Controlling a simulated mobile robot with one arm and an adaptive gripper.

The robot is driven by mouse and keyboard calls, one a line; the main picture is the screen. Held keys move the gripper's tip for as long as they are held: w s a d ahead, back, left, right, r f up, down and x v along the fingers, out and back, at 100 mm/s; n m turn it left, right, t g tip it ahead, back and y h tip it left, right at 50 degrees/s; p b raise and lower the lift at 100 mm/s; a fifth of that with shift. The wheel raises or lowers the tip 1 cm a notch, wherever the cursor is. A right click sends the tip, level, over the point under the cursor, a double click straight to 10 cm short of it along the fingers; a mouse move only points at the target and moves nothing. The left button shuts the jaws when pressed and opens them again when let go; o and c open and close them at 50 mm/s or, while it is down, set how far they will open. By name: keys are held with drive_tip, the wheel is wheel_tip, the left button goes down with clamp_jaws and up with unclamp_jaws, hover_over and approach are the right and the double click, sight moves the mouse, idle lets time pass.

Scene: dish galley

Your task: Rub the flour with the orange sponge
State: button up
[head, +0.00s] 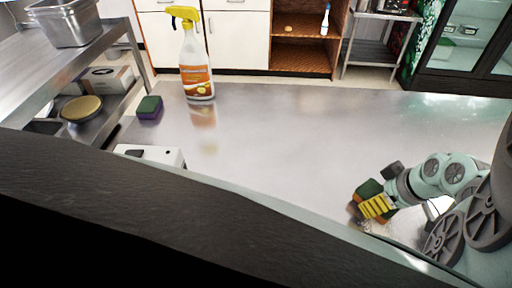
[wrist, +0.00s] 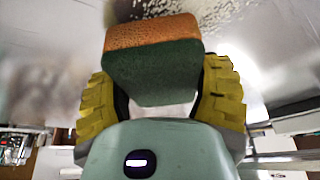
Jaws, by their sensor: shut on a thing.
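My gripper (head: 377,206) has yellow ribbed fingers and is shut on the orange sponge (head: 369,188), low over the right part of the steel counter. In the wrist view the sponge (wrist: 152,65) sits between the two fingers, its dark green layer towards the camera and its orange layer facing away. Beyond it, a pale speckled patch (wrist: 178,8), seemingly the flour, lies on the counter at the top edge, partly hidden by the sponge. I cannot tell whether the sponge touches the counter. In the head view the flour cannot be made out clearly.
A spray bottle (head: 195,70) with a yellow head stands at the counter's back left. A green and purple sponge (head: 149,107) lies to its left. A white box-like device (head: 151,154) is at the near left edge. The counter's middle (head: 290,130) is clear.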

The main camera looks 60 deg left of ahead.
drive_tip(key=shift+f+b, duration=0.6)
drive_tip(key=shift+f, duration=0.1)
